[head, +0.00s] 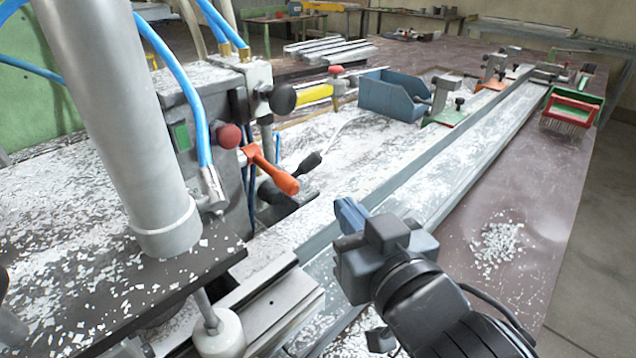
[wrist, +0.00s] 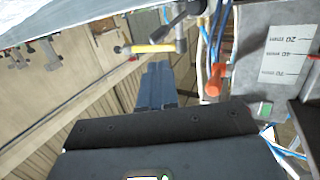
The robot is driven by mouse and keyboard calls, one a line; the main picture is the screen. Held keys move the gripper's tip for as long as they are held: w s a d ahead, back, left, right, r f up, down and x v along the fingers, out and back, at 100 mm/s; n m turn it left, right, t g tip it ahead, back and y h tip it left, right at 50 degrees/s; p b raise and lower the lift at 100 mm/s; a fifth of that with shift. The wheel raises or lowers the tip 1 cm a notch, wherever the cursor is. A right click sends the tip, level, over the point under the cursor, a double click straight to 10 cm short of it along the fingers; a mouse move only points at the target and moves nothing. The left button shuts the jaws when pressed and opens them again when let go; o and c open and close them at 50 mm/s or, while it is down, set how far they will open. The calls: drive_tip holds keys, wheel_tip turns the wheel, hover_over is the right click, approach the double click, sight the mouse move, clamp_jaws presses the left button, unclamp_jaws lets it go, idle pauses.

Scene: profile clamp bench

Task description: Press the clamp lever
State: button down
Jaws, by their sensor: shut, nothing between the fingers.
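The clamp unit (head: 205,130) is a grey block with blue hoses, left of centre in the head view. An orange-handled lever (head: 272,172) slants down to the right from its side. A black-knobbed lever (head: 305,165) sits just beyond it, and a yellow-handled lever (head: 312,94) is farther back. I cannot tell which is the clamp lever. The wrist view shows the orange handle (wrist: 215,82) and the yellow handle (wrist: 153,48). My gripper (head: 346,212), with blue fingers, is shut and empty, right of the orange lever and apart from it. Its fingers (wrist: 155,85) point toward the levers in the wrist view.
A long metal profile rail (head: 440,175) runs away to the right. A blue bin (head: 388,95) and a red-green brush (head: 572,110) stand farther back. Metal chips cover much of the bench, with a pile (head: 497,243) at right. A large grey cylinder (head: 115,110) stands at left.

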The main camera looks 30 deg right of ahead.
sight(311, 166)
drive_tip(key=w, duration=0.3)
drive_tip(key=w+p, duration=0.1)
drive_tip(key=w, duration=0.2)
drive_tip(key=w+d+f, duration=0.1)
drive_tip(key=w, duration=0.3)
drive_tip(key=shift+d+p, duration=0.1)
drive_tip(key=shift+p, duration=0.2)
drive_tip(key=shift+w+d+f, duration=0.1)
drive_tip(key=shift+w+f, duration=0.1)
drive_tip(key=shift+w, duration=0.45)
